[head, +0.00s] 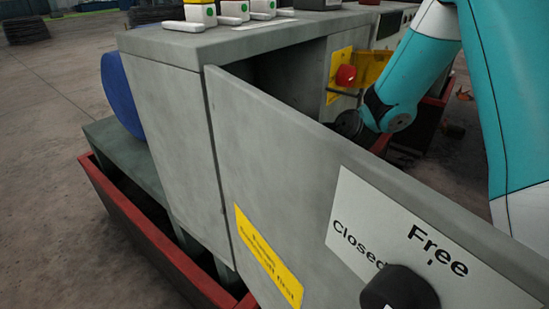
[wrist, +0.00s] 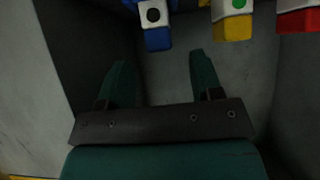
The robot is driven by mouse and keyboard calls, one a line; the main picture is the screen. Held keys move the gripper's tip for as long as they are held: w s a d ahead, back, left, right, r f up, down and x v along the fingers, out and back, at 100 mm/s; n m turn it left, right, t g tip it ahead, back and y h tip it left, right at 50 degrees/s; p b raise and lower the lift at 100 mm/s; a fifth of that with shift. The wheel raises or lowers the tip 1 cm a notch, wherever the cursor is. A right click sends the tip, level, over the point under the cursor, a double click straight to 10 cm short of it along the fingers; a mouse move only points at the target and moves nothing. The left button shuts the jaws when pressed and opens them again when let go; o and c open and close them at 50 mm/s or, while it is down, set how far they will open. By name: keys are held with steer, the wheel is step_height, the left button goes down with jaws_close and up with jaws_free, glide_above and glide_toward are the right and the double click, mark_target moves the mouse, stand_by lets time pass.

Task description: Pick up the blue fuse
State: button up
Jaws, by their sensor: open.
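The blue fuse (wrist: 157,36) shows at the top of the wrist view, with a white part bearing a dark round spot. My gripper (wrist: 160,59) is open, its two green fingers pointing toward the blue fuse. The fuse lies beyond the fingertips, roughly in line with the gap between them; nothing is between the fingers. In the head view my arm reaches down behind the grey open door (head: 270,150), and the gripper and blue fuse are hidden there.
Right of the blue fuse are a yellow fuse (wrist: 232,27) and a red fuse (wrist: 298,20). Dark walls flank my gripper. In the head view a red knob (head: 345,76) on a yellow plate is near my arm. A black knob (head: 400,290) sticks out from the door.

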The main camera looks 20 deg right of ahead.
steer(key=shift+x, duration=3)
steer(key=shift+r, duration=0.15)
steer(key=c, duration=1)
